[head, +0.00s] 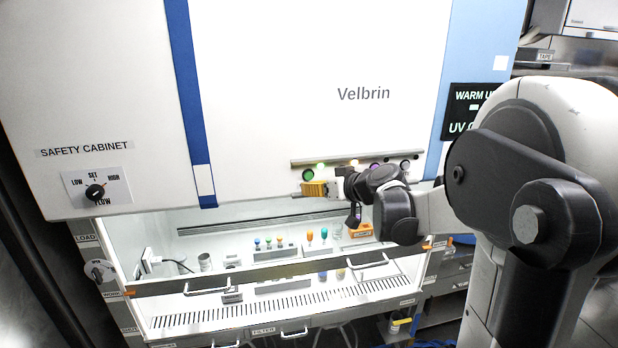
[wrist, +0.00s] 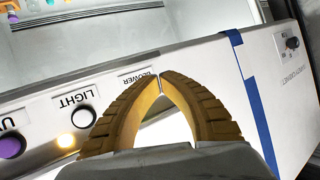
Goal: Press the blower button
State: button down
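The safety cabinet's button row (head: 392,160) runs along the lower edge of its front panel in the head view. A green round button (head: 308,174) is at its left end, with a lit green lamp beside it. My gripper (head: 305,189) is just below that button; contact cannot be told. In the wrist view, my gripper's tan fingers (wrist: 160,84) meet at the tips with nothing held. The BLOWER label (wrist: 137,76) is by the fingertips, and the fingers hide the button there. The white LIGHT button (wrist: 83,117) and a purple button (wrist: 12,145) are to the left.
The cabinet's open front (head: 205,221) is below the panel, with vials and racks inside. A selector knob (head: 95,192) is at the panel's lower left. A dark display (head: 470,110) reads partly "WARM U". An amber lamp (wrist: 66,140) glows near the LIGHT button.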

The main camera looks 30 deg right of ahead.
jog(key=shift+s+a, duration=0.25)
jog(key=shift+s, duration=0.55)
jog(key=shift+s+a, duration=0.2)
jog(key=shift+s, duration=0.55)
jog(key=s+a+f+g+b, duration=0.2)
jog(key=s+a+f+b, duration=0.35)
jog(key=f+b, duration=0.3)
jog(key=s+a+f+g+b, duration=0.1)
jog(key=s+a+f+b, duration=0.3)
jog(key=a+f+b, duration=0.4)
jog(key=s+a+f+g+h+b, duration=0.1)
jog(key=s+f+b, duration=0.7)
jog(key=f, duration=0.3)
jog(key=s+a+f+g+h+b, duration=0.1)
jog(key=s+a+f+h+b, duration=0.1)
jog(key=s+f+b, duration=0.6)
notch_tip(320, 180, down, 4)
jog(key=shift+r+m+g, duration=0.1)
jog(key=shift+m+g, duration=0.2)
jog(key=shift+g, duration=0.1)
